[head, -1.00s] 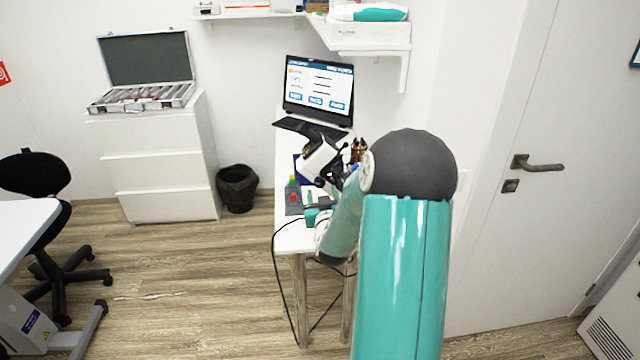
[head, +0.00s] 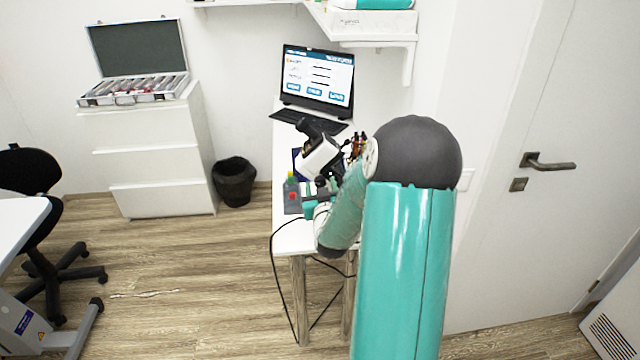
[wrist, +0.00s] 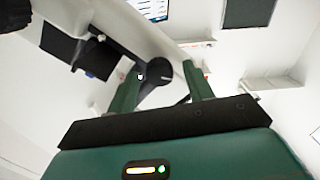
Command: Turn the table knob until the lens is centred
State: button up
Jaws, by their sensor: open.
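A white and black optical instrument (head: 320,158) stands tilted on the narrow white table (head: 292,238), partly hidden by my arm. In the wrist view its white body (wrist: 150,30) crosses the upper left. A dark round part, probably the knob (wrist: 158,71), shows in the gap between my fingertips. I cannot tell whether either finger touches it. My gripper (wrist: 160,85) is open, with its two green fingers apart and nothing clearly held. In the head view my gripper (head: 315,198) is beside the instrument's lower part, mostly hidden by my forearm. The lens cannot be made out.
An open laptop (head: 318,80) stands behind the instrument. Dark cables hang off the table's left side. A black bin (head: 235,182) and white drawers (head: 155,150) stand left; floor between is clear.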

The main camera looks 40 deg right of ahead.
jog(key=shift+s+r, duration=0.1)
jog(key=shift+r, duration=0.05)
jog(key=shift+w+d+f, duration=0.2)
jog(key=shift+w, duration=0.2)
jog(key=shift+s+a+r, duration=0.1)
jog(key=shift+s+r, duration=0.1)
jog(key=shift+s, duration=0.1)
jog(key=shift+w+f, duration=0.1)
jog(key=shift+w, duration=0.05)
jog(key=shift+c, duration=0.5)
jog(key=shift+w, duration=0.1)
jog(key=c, duration=0.9)
jog(key=shift+o, duration=0.2)
jog(key=shift+m, duration=1.1)
